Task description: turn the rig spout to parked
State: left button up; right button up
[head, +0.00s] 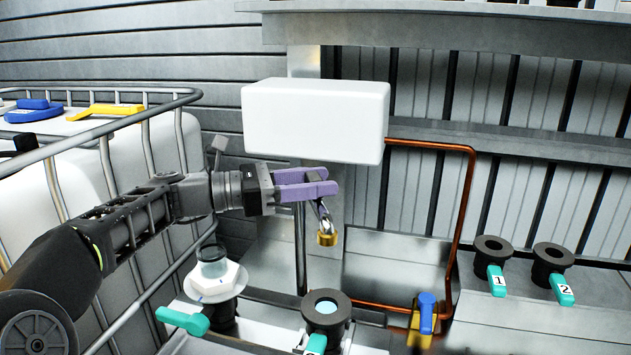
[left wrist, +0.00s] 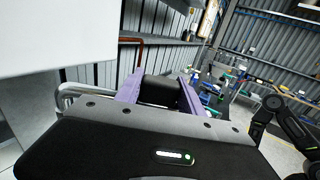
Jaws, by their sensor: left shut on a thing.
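The rig spout shows as a slim silver post (head: 300,250) standing below the white tank, with a bright metal piece and a brass-coloured end (head: 327,239) hanging just under my fingertips. My left gripper (head: 328,183) has purple fingers and is shut on the spout in front of the tank's lower edge. In the left wrist view a black cylindrical grip (left wrist: 160,90) sits between the two fingers, with a curved silver pipe (left wrist: 68,95) to their left. The fingers hide part of the spout in the head view. My right gripper is not in view.
The white tank (head: 315,120) is close above my left gripper. A copper pipe (head: 468,210) runs down its right side. A caged white tote (head: 85,190) is left.

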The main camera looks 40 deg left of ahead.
pick_arm(q)
grip_shut()
dwell(0.3)
jog(key=shift+w+d, duration=0.1)
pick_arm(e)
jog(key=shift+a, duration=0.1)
